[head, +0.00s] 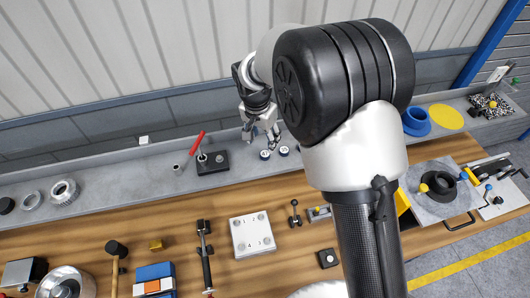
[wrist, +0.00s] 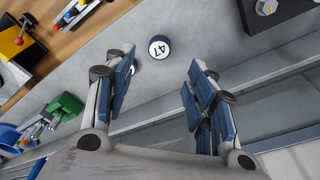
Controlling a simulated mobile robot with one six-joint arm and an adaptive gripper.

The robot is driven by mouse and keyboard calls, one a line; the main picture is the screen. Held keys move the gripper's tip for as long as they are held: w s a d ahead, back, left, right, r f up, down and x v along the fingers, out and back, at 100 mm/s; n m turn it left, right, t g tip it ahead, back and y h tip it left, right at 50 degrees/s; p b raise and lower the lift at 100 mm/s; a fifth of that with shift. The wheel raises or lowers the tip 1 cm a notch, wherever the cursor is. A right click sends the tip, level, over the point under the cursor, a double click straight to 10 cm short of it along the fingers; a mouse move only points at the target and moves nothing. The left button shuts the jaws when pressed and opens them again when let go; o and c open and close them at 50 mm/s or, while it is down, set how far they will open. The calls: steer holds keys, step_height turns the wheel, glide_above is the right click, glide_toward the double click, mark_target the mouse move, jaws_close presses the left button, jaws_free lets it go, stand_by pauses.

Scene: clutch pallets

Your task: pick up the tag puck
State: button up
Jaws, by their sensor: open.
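A round puck (wrist: 159,48) with a white top marked 47 and a dark blue side lies on the grey shelf in the wrist view. A second small round piece (wrist: 134,67) shows only in part beside my left finger. In the head view two small white-topped pucks, one on the left (head: 265,154) and one on the right (head: 284,151), sit close together; their marks are too small to read. My gripper (wrist: 160,78) is open and empty, its fingers apart, with the 47 puck showing just beyond the gap between the fingertips. It also shows above the pucks in the head view (head: 262,136).
The wall runs behind. A numbered white plate (head: 252,235) and tools lie on the wooden bench.

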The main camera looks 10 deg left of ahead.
mark_target(265, 154)
steer(key=f, duration=0.2)
steer(key=f+p, duration=0.1)
steer(key=f, duration=0.4)
steer(key=shift+w+d+f, duration=0.15)
steer(key=shift+w+d, duration=0.05)
steer(key=shift+w, duration=0.1)
steer(key=c, duration=1)
